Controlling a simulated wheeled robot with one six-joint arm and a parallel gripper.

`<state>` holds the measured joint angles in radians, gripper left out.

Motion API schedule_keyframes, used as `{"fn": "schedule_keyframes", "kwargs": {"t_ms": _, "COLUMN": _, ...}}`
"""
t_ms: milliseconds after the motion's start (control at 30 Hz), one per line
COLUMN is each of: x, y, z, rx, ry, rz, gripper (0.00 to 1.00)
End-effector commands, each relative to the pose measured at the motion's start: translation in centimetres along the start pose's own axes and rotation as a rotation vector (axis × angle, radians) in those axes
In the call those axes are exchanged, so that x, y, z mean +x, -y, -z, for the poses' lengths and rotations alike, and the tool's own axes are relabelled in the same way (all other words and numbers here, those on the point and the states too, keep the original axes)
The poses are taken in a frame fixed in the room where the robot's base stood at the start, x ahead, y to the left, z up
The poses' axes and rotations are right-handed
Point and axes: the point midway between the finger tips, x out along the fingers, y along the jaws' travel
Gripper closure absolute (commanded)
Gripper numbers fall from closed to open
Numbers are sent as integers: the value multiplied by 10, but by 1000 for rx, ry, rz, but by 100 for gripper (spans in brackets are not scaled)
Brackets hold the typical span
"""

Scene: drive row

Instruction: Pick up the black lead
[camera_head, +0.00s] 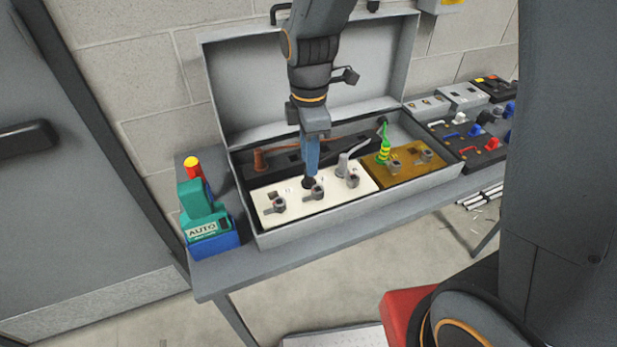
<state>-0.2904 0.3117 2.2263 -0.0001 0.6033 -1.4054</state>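My gripper (311,175) points straight down over the white panel (265,213) in the open grey case. Its blue fingers are seen edge-on, so I cannot tell whether they are open or shut. A small black piece (308,184), which looks like the black lead's plug, shows right at the fingertips, on the panel's back part. The fingers hide most of it, and I cannot tell whether they grip it.
Knobs line the white panel and the brown panel (405,172). A teal and blue device (207,222) stands at the left; more panels lie at the right.

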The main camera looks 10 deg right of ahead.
Motion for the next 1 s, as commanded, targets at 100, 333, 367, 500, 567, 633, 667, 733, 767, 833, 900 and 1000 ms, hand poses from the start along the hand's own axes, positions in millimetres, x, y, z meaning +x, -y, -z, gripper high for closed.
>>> {"fn": "schedule_keyframes", "kwargs": {"t_ms": 100, "x": 14, "y": 3, "z": 1, "rx": 0, "ry": 1, "rz": 5, "gripper": 73}}
{"fn": "schedule_keyframes", "kwargs": {"t_ms": 333, "x": 36, "y": 2, "z": 1, "rx": 1, "ry": 0, "rz": 2, "gripper": 73}}
{"fn": "schedule_keyframes", "kwargs": {"t_ms": 367, "x": 37, "y": 2, "z": 1, "rx": 1, "ry": 0, "rz": 2, "gripper": 73}}
{"fn": "schedule_keyframes", "kwargs": {"t_ms": 500, "x": 40, "y": 2, "z": 1, "rx": 1, "ry": 0, "rz": 1, "gripper": 73}}
{"fn": "schedule_keyframes", "kwargs": {"t_ms": 567, "x": 40, "y": 2, "z": 1, "rx": 1, "ry": 0, "rz": 0, "gripper": 73}}
{"fn": "schedule_keyframes", "kwargs": {"t_ms": 633, "x": 40, "y": 2, "z": 1, "rx": 1, "ry": 0, "rz": 0, "gripper": 73}}
{"fn": "schedule_keyframes", "kwargs": {"t_ms": 667, "x": 40, "y": 2, "z": 1, "rx": 1, "ry": 0, "rz": 0, "gripper": 76}}
{"fn": "schedule_keyframes", "kwargs": {"t_ms": 733, "x": 40, "y": 2, "z": 1, "rx": 1, "ry": 0, "rz": 0, "gripper": 88}}
{"fn": "schedule_keyframes", "kwargs": {"t_ms": 767, "x": 40, "y": 2, "z": 1, "rx": 1, "ry": 0, "rz": 0, "gripper": 93}}
{"fn": "schedule_keyframes", "kwargs": {"t_ms": 833, "x": 40, "y": 2, "z": 1, "rx": 1, "ry": 0, "rz": 0, "gripper": 100}}
{"fn": "schedule_keyframes", "kwargs": {"t_ms": 900, "x": 40, "y": 1, "z": 1, "rx": 1, "ry": 0, "rz": 0, "gripper": 100}}
{"fn": "schedule_keyframes", "kwargs": {"t_ms": 1000, "x": 40, "y": 1, "z": 1, "rx": 1, "ry": 0, "rz": 0, "gripper": 100}}
